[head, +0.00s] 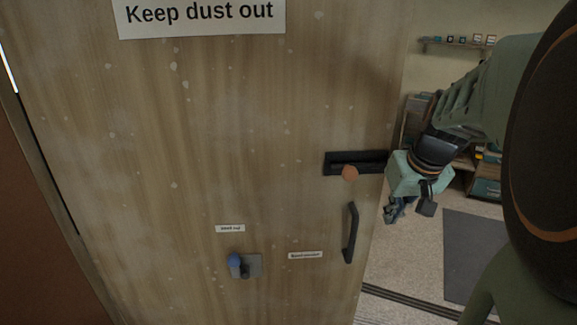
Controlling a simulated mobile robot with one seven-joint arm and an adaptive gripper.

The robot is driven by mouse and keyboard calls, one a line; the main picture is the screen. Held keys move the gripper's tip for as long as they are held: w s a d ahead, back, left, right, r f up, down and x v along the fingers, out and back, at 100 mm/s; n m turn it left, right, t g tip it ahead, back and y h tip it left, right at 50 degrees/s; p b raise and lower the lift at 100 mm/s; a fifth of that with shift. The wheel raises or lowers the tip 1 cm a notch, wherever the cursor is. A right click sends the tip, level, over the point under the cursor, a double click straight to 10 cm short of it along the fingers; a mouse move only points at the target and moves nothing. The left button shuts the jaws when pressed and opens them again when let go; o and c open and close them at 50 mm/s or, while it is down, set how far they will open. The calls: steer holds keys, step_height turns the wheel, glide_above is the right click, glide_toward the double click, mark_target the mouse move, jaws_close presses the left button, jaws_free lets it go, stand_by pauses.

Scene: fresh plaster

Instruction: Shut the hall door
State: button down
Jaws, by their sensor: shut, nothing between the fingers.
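The hall door (190,130) is a wooden panel with pale dust specks, filling the left and middle of the head view. It stands open, with a room showing past its right edge. My gripper (408,211) is just right of the door's edge at about latch height. It is shut and empty. I cannot tell whether it touches the door.
A blue knob on a grey plate (240,264) sits low on the door, with small labels nearby. A "Keep dust out" sign (200,15) is above. Shelves with boxes (488,175) stand in the room beyond. A dark mat (480,250) and a floor track (410,301) lie right.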

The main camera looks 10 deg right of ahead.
mark_target(374, 222)
steer(key=w+f+p, duration=0.1)
steer(key=w+f, duration=0.6)
steer(key=f, duration=0.2)
steer(key=shift+w+d, duration=0.35)
steer(key=shift+d, duration=0.1)
steer(key=shift+f, duration=0.1)
